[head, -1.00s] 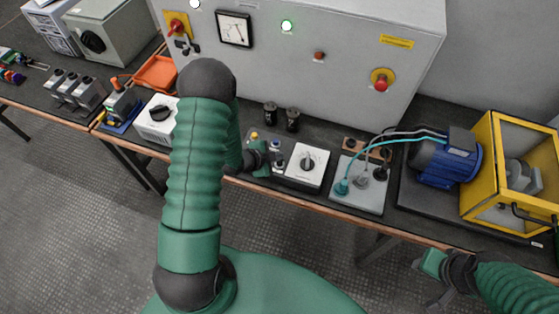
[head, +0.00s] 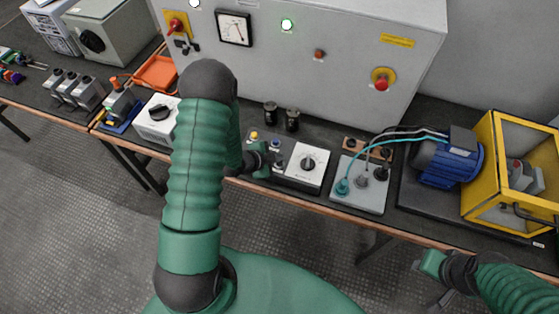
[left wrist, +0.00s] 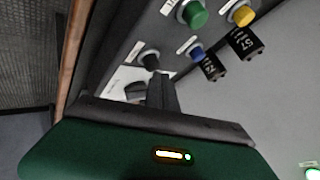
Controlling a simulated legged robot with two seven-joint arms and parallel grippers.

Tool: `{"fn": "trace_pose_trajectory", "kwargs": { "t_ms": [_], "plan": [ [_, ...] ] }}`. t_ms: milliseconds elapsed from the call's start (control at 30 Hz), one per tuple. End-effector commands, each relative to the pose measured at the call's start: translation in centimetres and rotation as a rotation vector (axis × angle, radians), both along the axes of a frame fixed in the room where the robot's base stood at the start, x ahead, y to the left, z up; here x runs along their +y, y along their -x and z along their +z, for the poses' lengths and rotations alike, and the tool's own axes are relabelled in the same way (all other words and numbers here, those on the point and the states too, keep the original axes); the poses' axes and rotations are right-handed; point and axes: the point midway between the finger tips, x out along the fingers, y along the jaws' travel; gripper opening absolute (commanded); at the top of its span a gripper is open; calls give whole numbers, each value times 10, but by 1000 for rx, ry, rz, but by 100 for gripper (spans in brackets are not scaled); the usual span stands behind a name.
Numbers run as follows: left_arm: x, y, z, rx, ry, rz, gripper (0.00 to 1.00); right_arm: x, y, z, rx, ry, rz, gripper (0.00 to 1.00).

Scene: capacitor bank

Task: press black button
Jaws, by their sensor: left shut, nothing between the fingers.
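The black button (left wrist: 150,58) shows in the left wrist view on a grey button panel (left wrist: 138,28), just beyond my fingertips. My left gripper (left wrist: 160,82) is shut and empty, its tips close to this button; I cannot tell whether they touch it. A green button (left wrist: 195,14), a yellow button (left wrist: 242,15) and a blue button (left wrist: 197,52) sit on the same panel. In the head view my left gripper (head: 272,158) is over the panel and hides part of it. My right gripper (head: 434,277) is at the lower right, away from the panel; its jaw opening is unclear.
A white box with a black rotary knob (head: 307,164) stands right of the panel. Two black cylinders (head: 281,116) stand behind it. A grey socket box with cables (head: 357,188), a blue motor (head: 449,160) and a yellow frame (head: 482,170) are further right. A grey cabinet (head: 340,50) backs the bench.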

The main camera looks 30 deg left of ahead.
Motion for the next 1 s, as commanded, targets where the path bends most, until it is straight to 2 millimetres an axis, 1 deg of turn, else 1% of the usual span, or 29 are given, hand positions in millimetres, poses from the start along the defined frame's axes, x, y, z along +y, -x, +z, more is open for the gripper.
{"fn": "trace_pose_trajectory", "kwargs": {
  "t_ms": [1000],
  "plan": [
    [0,0,-13,1,0,-1,0,0,0,-11,0,0,0,36]
  ]
}}
